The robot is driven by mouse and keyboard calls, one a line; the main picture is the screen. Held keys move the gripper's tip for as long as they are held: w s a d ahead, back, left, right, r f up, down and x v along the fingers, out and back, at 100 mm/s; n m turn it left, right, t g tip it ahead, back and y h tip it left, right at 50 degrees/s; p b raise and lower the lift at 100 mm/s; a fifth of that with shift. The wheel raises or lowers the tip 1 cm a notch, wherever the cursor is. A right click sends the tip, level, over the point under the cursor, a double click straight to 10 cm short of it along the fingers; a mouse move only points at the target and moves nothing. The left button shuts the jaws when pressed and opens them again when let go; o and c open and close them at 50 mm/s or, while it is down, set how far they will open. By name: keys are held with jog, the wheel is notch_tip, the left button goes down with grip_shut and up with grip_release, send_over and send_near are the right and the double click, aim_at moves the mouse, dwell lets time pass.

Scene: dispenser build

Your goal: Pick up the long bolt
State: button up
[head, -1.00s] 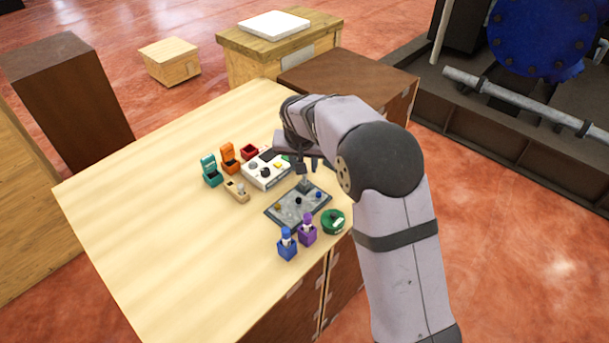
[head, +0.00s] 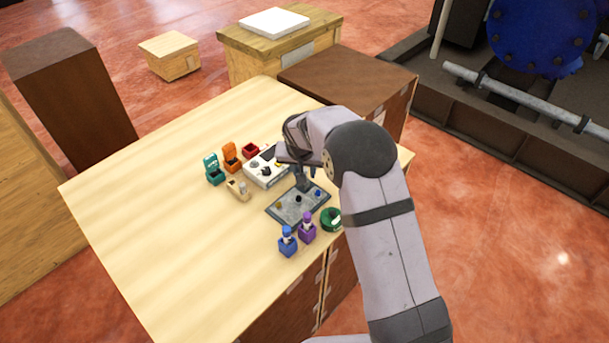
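I cannot single out the long bolt for certain at this size. Small candidates are the pale upright piece in a tan holder (head: 238,190) and the items in the blue holder (head: 288,243) and purple holder (head: 307,230). A grey plate (head: 287,215) with a post and small coloured pieces lies near the table's right edge. My gripper (head: 297,168) is above the back part of this plate, close to the white control box. My own wrist partly covers it, and its fingertips are too small to tell open from shut.
A white control box (head: 262,172) with knobs stands behind the plate. Teal (head: 214,172), orange (head: 231,158) and red (head: 250,150) open boxes stand left of it. A green round container (head: 331,219) sits by the right edge. The table's left and front are clear.

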grip_shut()
jog(key=shift+r, duration=0.1)
notch_tip(320, 180, up, 10)
jog(key=b, duration=0.4)
dwell(0.6)
jog(key=shift+r+p, duration=2.15)
jog(key=shift+r, duration=0.3)
